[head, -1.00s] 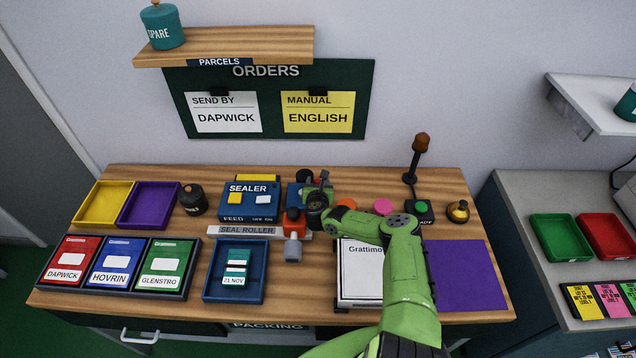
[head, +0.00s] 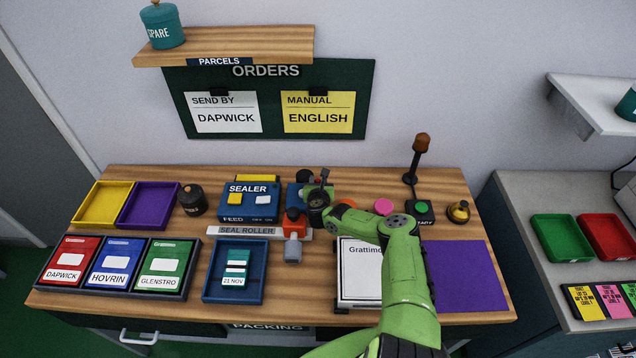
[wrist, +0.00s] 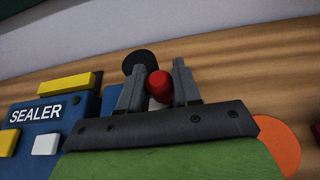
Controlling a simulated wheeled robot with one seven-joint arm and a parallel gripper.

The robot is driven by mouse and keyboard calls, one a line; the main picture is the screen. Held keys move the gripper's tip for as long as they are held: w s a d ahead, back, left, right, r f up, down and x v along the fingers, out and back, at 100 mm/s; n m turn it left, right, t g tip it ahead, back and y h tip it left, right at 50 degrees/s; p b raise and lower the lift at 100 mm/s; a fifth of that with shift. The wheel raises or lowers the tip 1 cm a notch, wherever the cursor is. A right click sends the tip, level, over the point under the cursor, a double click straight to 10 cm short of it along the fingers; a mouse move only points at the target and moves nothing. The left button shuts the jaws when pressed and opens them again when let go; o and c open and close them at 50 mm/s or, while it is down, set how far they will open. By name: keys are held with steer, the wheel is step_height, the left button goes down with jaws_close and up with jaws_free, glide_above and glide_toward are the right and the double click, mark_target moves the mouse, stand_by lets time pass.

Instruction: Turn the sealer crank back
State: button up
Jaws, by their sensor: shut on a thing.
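The blue sealer (head: 248,203) stands at the back middle of the wooden bench, with a yellow and a white button on its top. It also shows at the left of the wrist view (wrist: 45,120). My gripper (wrist: 158,88) is shut on the red knob of the sealer crank (wrist: 159,86), with one dark finger on each side. A black round part (wrist: 142,60) shows just behind the knob. In the head view my green arm hides most of the crank and the gripper's fingertips. The grey seal roller strip (head: 245,231) lies in front of the sealer.
An orange disc (wrist: 277,145) lies right of my gripper. A lamp on a post (head: 421,150), a green button (head: 421,207) and a brass bell (head: 458,211) stand further right.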

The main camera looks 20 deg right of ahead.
steer(key=n+y+b, duration=0.1)
steer(key=w+n+y+b, duration=0.1)
steer(key=n+t+y+b, duration=0.1)
steer(key=shift+w+d+f+y, duration=0.2)
steer(key=shift+w+y, duration=0.05)
steer(key=shift+y, duration=0.05)
steer(key=n+y+b, duration=0.1)
steer(key=b, duration=0.1)
steer(key=w+n+y+b, duration=0.1)
steer(key=n+y+b, duration=0.1)
steer(key=shift+w+a+f+b, duration=0.1)
steer(key=shift+w+b, duration=0.05)
steer(key=shift+b, duration=0.2)
steer(key=n+y+b, duration=0.1)
steer(key=y+b, duration=0.1)
steer(key=b, duration=0.2)
steer(key=w+a+n+g+y+b, duration=0.1)
steer(key=n+y+b, duration=0.1)
steer(key=b, duration=0.1)
steer(key=shift+w+b, duration=0.2)
steer(key=shift+b, duration=0.2)
steer(key=b, duration=0.1)
steer(key=n+g+y+b, duration=0.1)
steer(key=shift+w+a+r+n+b, duration=0.15)
steer(key=shift+r+n+b, duration=0.1)
steer(key=shift+n+b, duration=0.05)
steer(key=shift+r, duration=0.1)
steer(key=o, duration=1)
